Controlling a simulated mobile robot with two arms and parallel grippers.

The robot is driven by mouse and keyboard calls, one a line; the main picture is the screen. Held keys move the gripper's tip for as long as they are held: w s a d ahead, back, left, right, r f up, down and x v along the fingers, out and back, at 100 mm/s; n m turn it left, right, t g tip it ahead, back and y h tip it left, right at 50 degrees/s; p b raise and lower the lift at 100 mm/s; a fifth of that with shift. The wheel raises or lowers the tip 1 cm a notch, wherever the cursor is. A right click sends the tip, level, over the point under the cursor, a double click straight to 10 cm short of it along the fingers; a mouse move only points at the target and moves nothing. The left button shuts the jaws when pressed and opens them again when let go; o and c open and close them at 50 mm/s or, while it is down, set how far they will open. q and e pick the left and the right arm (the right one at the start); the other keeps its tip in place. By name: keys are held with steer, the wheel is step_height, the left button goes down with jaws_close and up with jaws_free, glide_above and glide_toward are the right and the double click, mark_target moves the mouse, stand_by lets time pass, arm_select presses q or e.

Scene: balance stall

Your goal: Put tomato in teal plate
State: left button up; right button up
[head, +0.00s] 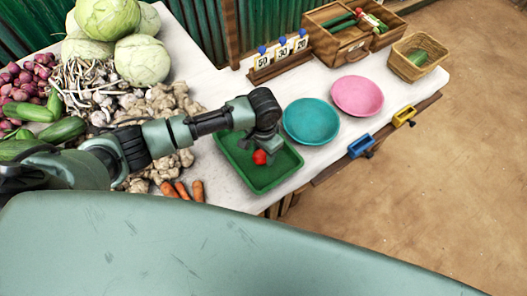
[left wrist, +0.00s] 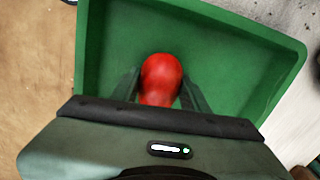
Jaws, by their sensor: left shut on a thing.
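The red tomato (head: 260,157) is at the green tray, held between the fingers of my left gripper (head: 262,147). In the left wrist view the tomato (left wrist: 161,78) sits between the two fingertips of my left gripper (left wrist: 160,92), which is shut on it. I cannot tell whether the tomato still touches the tray floor. The teal plate (head: 311,121) lies empty on the table, to the right of the tray and my left gripper. My right gripper is not in view.
The green tray (head: 283,178) is otherwise empty. A pink plate (head: 357,96) lies beyond the teal plate. Number cards (head: 282,52) stand behind. Ginger (head: 165,105), carrots (head: 197,190) and cabbages (head: 142,58) lie to the left. Blue (head: 361,146) and yellow (head: 404,116) holders sit at the table edge.

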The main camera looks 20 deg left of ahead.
arm_select(q)
steer(key=shift+f, duration=0.35)
steer(key=shift+f, duration=0.1)
steer(key=o, duration=1.4)
steer(key=shift+f, duration=0.1)
steer(key=shift+o, duration=0.2)
